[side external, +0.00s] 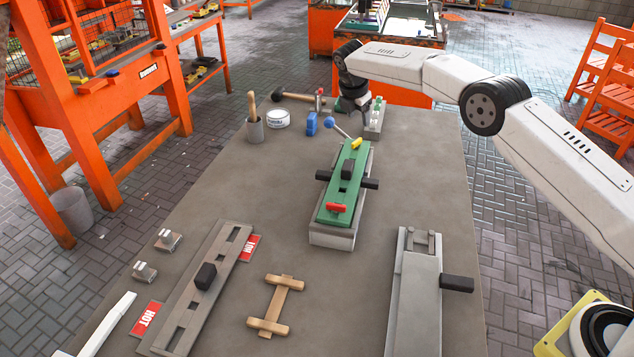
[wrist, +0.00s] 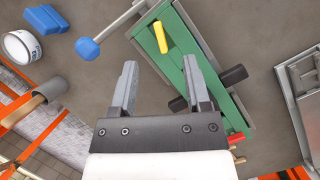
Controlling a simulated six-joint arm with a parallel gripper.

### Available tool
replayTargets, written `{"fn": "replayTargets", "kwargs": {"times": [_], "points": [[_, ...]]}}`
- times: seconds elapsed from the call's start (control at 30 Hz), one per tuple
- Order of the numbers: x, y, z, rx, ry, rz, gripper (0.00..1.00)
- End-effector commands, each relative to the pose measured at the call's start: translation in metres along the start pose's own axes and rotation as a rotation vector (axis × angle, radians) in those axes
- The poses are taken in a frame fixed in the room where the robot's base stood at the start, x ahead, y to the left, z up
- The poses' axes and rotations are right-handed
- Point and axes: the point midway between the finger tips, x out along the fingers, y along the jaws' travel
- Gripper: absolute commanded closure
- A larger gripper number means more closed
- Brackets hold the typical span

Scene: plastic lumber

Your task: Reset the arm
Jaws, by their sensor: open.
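My gripper (side external: 352,120) hangs at the far end of the table in the side external view, just behind the green fixture. In the wrist view my gripper (wrist: 160,72) is open, its two grey fingers spread with nothing held between them. The green-topped fixture (side external: 354,165) has black side handles, a red piece (side external: 337,208) and a yellow piece (side external: 356,143). It also shows beyond the fingers in the wrist view (wrist: 185,52). A lever with a blue knob (side external: 329,121) stands out from it. Part of the gripper blends with dark items behind it.
A blue block (side external: 312,123), a white tin (side external: 276,118) and a cup with a wooden handle (side external: 255,130) stand at the back left. A long grey mould (side external: 205,285), a wooden piece (side external: 275,304) and a grey fixture (side external: 414,305) occupy the front. The table's left middle is clear.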

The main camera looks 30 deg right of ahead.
Motion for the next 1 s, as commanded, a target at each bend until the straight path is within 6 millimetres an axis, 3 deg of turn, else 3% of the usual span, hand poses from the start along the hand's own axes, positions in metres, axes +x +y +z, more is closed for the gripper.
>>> {"fn": "replayTargets", "kwargs": {"times": [0.47, 1.0], "points": [[-0.024, -0.041, -0.014, 0.372, 0.097, 0.02, 0.39], [-0.045, -0.125, -0.04, 0.825, 0.205, -0.004, 0.39]]}}
